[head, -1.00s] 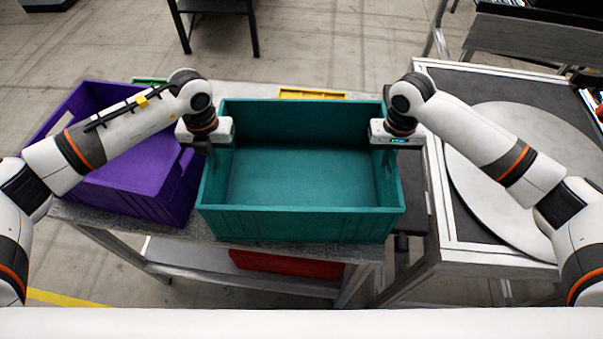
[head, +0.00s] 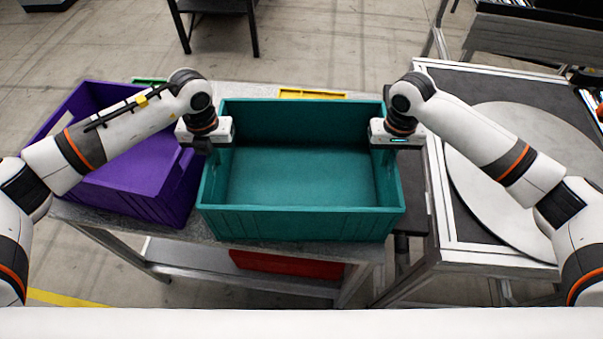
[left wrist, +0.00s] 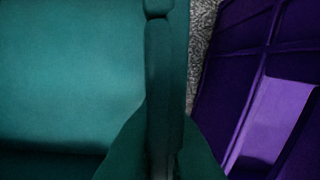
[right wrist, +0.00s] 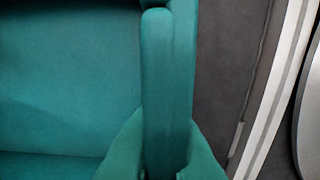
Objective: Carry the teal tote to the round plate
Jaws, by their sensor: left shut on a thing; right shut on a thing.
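The teal tote (head: 300,222) is open, empty and upright on the grey table, with no clear gap under it. My left gripper (head: 212,148) is shut on the tote's left wall; that wall shows between its fingers in the left wrist view (left wrist: 162,120). My right gripper (head: 388,148) is shut on the right wall, which also shows in the right wrist view (right wrist: 168,90). In the head view the fingertips are mostly hidden. The round plate (head: 530,165) is light grey and lies flat on the dark-topped stand to the right, partly covered by my right arm.
A purple tote (head: 130,195) stands close to the teal tote's left side. The metal-framed stand (head: 440,190) is beside the table (head: 225,232), right of the teal tote. A yellow bin (head: 312,94) and a green bin (head: 148,80) show behind. A red bin (head: 290,264) sits below.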

